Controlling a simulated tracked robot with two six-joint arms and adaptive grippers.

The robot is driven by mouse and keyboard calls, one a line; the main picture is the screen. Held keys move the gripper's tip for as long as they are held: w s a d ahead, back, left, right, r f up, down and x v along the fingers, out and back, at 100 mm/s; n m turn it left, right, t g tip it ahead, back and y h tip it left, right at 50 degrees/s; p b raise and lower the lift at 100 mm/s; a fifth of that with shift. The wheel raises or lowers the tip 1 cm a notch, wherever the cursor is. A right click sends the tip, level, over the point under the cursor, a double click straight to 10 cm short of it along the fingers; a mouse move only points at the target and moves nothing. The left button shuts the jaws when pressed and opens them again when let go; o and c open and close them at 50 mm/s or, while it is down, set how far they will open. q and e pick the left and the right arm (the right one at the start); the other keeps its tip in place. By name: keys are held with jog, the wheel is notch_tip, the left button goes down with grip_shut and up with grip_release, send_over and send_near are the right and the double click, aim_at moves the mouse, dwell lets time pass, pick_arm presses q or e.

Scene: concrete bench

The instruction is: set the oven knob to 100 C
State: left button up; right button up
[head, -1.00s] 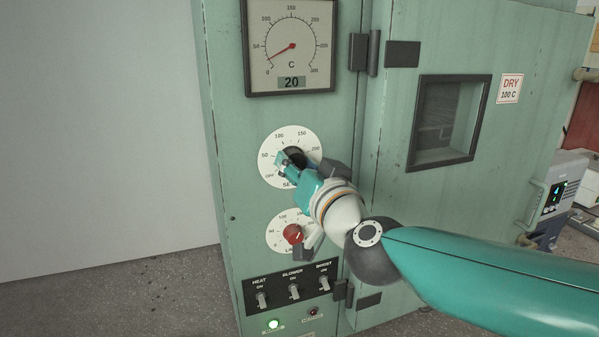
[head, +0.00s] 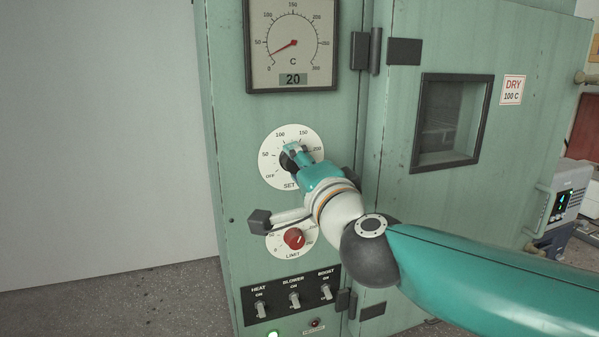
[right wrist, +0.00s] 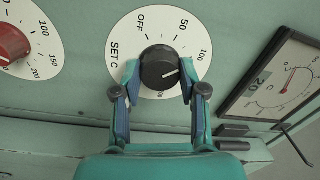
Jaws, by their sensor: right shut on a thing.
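The oven's SET knob (right wrist: 158,68) is black and round, on a white dial (right wrist: 150,25) marked OFF, 50 and 100 in the right wrist view. My right gripper (right wrist: 160,77) is shut on the knob, one finger on each side. A white pointer line on the knob points to the right side of the dial, near the 100 side; its exact reading cannot be told. The right finger hides part of the scale past 100. In the head view the right gripper (head: 292,152) covers much of the knob (head: 286,161). My left gripper is not in view.
A red LIMIT knob (head: 294,238) sits close below my right wrist. Below it is a panel with HEAT, BLOWER and BOOST switches (head: 293,298). Above is a temperature gauge (head: 291,45) with a display of 20. A sign (head: 512,90) on the door reads DRY 100 C.

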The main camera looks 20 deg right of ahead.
jog(key=shift+f+m+b, duration=0.2)
jog(key=shift+m+b, duration=0.15)
jog(key=shift+m, duration=1.05)
jog(key=o, duration=1.1)
jog(key=shift+d, duration=0.1)
jog(key=shift+o, duration=0.2)
jog(key=shift+r, duration=0.1)
jog(key=s, duration=1.2)
jog(key=shift+f, duration=0.4)
